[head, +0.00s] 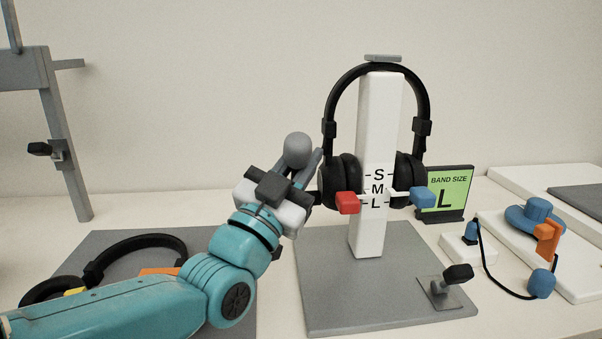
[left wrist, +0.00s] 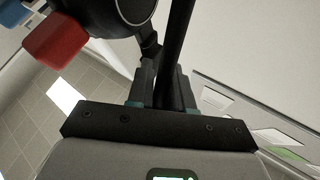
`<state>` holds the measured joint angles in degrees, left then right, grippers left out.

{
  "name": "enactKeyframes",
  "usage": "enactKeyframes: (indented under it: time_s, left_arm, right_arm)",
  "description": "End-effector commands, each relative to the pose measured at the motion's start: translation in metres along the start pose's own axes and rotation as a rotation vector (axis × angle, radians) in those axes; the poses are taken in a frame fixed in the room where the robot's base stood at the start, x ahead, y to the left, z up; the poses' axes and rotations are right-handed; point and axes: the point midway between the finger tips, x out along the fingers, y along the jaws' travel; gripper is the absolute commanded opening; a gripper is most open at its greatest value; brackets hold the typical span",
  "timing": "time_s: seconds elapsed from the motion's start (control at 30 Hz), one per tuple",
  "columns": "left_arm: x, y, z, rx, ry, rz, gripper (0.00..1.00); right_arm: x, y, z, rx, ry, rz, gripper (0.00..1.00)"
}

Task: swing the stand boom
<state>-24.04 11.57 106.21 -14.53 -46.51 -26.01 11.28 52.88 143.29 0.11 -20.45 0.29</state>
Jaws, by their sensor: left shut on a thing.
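A black headset (head: 427,95) hangs on a white post (head: 380,110) marked S, M, L. My left gripper (head: 313,177) is beside its left earcup (head: 345,175). In the left wrist view the gripper (left wrist: 165,85) is shut on a dark thin rod (left wrist: 178,45), which appears to be the boom. A grey ball (head: 297,150), seemingly the boom's tip, shows just above the gripper in the head view. The earcup (left wrist: 135,10) is close to the fingers in the left wrist view. Where the boom joins the headset is hidden. My right gripper is not in view.
A red block (head: 347,203) and a blue block (head: 424,197) stick out from the post. The post stands on a grey base (head: 340,300). Another headset (head: 135,243) lies at left. A green "BAND SIZE L" sign (head: 446,190) and a cable (head: 490,262) are at right.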

Motion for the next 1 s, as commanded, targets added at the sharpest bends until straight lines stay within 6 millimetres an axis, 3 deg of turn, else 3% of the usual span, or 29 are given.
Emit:
enactKeyframes:
  time_s: [0.6, 0.63, 0.67, 1.0]
  left_arm:
    - [-0.0008, 0.0003, -0.0013, 0.011, 0.018, -0.001, 0.0]
    - [-0.0009, 0.0003, -0.0013, 0.011, 0.018, -0.002, 0.3]
    - [-0.0009, 0.0003, -0.0012, 0.011, 0.018, -0.001, 0.4]
    - [-0.0041, 0.0006, -0.0005, 0.01, 0.016, -0.001, 0.41]
  right_arm:
    - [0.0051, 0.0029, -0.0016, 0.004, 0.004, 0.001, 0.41]
    - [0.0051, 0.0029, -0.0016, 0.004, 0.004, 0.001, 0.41]
    - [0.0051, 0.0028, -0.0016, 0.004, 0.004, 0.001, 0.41]
    - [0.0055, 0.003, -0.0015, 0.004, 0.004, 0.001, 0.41]
